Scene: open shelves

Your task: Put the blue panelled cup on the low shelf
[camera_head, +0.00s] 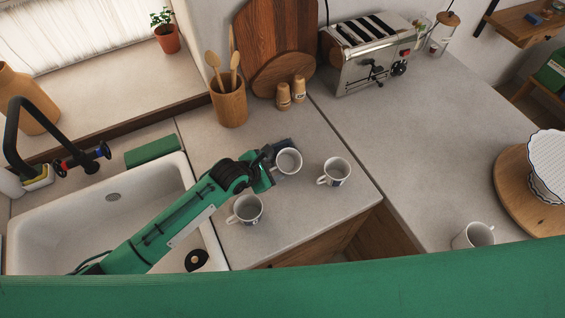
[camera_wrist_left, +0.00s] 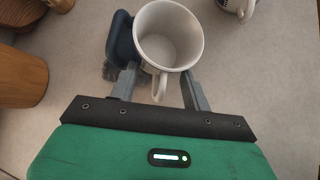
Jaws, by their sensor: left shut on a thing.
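My left gripper (camera_head: 272,163) is shut on a white cup (camera_head: 289,162) at the counter. In the left wrist view the gripper (camera_wrist_left: 160,88) has one finger on each side of this cup (camera_wrist_left: 168,35), with its handle towards the palm. Its outer pattern is hidden. A second white cup (camera_head: 334,172) with a dark pattern stands just to the right. A third cup (camera_head: 245,210) stands nearer the sink, beside my left arm. I cannot tell for sure which cup has blue panels. My right gripper is not in view.
Wooden shelves (camera_head: 526,24) are at the upper right; which is the low one is unclear. Another cup (camera_head: 478,236) stands on the right counter near a round wooden board (camera_head: 512,190). A toaster (camera_head: 368,62), utensil pot (camera_head: 229,105) and shakers (camera_head: 284,97) line the back. The right counter's middle is clear.

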